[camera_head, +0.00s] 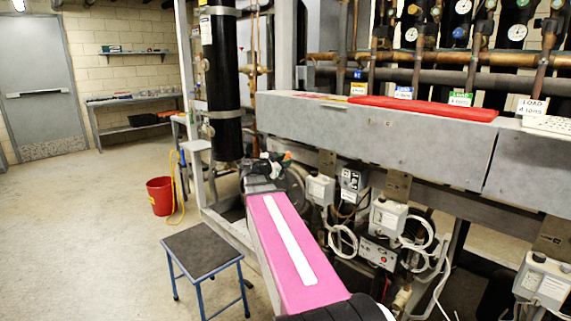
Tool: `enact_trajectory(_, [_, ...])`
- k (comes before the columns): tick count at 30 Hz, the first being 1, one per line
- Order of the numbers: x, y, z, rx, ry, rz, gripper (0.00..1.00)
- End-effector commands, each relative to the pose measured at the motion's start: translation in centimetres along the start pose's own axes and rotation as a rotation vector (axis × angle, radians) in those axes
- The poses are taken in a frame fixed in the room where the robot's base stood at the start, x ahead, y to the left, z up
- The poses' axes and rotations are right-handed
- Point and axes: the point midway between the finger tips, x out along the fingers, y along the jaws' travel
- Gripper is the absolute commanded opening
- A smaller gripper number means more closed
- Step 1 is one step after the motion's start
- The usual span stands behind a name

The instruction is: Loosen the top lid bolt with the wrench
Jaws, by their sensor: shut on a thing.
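My pink arm with a white stripe reaches forward from the lower right. My gripper (272,164) is at its far end, small and dark, just right of the foot of the black upright cylinder (225,85). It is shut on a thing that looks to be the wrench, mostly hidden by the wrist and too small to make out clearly. Orange and green bits show beside the gripper. I cannot make out the top lid bolt, or whether the wrench touches anything.
A dark-topped stool (203,250) and a red bucket (160,195) stand left of my arm.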

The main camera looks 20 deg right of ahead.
Motion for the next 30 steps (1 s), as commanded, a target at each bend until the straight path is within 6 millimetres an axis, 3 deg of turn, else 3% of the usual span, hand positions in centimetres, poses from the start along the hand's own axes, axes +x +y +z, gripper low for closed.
enact_trajectory(11, [-0.4, 0.0, 0.0, 0.002, -0.002, -0.001, 0.00])
enact_trajectory(30, [-3.6, 0.1, -0.1, 0.002, 0.001, -0.001, 0.00])
